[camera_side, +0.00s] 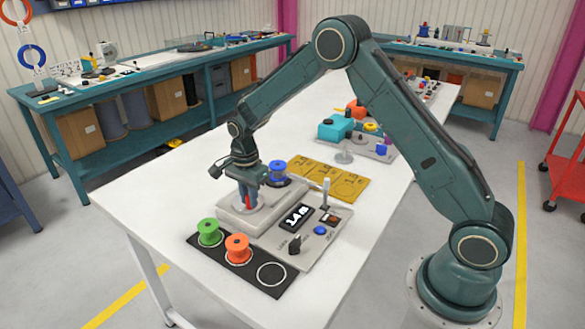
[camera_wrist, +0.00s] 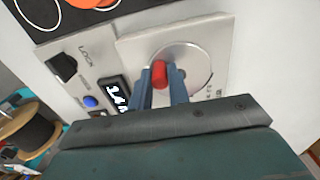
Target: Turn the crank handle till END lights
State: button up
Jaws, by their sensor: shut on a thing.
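The crank is a silver disc (camera_wrist: 203,66) with a red handle (camera_wrist: 159,74), set in a light grey block (camera_side: 228,216). My gripper (camera_wrist: 161,82) is shut on the red handle, one blue-grey finger on each side of it. In the side view my gripper (camera_side: 248,193) points down over the block and hides most of the disc. A black display (camera_side: 297,216) beside the block shows white characters that look like 14 and something more; the rest is unclear. I cannot make out a lit END lamp.
A blue spool (camera_side: 278,172) stands just behind my gripper. A green spool (camera_side: 209,232) and an orange spool (camera_side: 237,248) stand on a black mat (camera_side: 206,253). The control panel has a black knob (camera_side: 295,245), a blue button (camera_side: 320,230) and an upright lever (camera_side: 326,192).

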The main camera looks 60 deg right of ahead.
jog(key=shift+w+a, duration=0.35)
jog(key=shift+w, duration=0.15)
jog(key=shift+w+a, duration=0.15)
jog(key=shift+w, duration=0.6)
jog(key=o, duration=0.8)
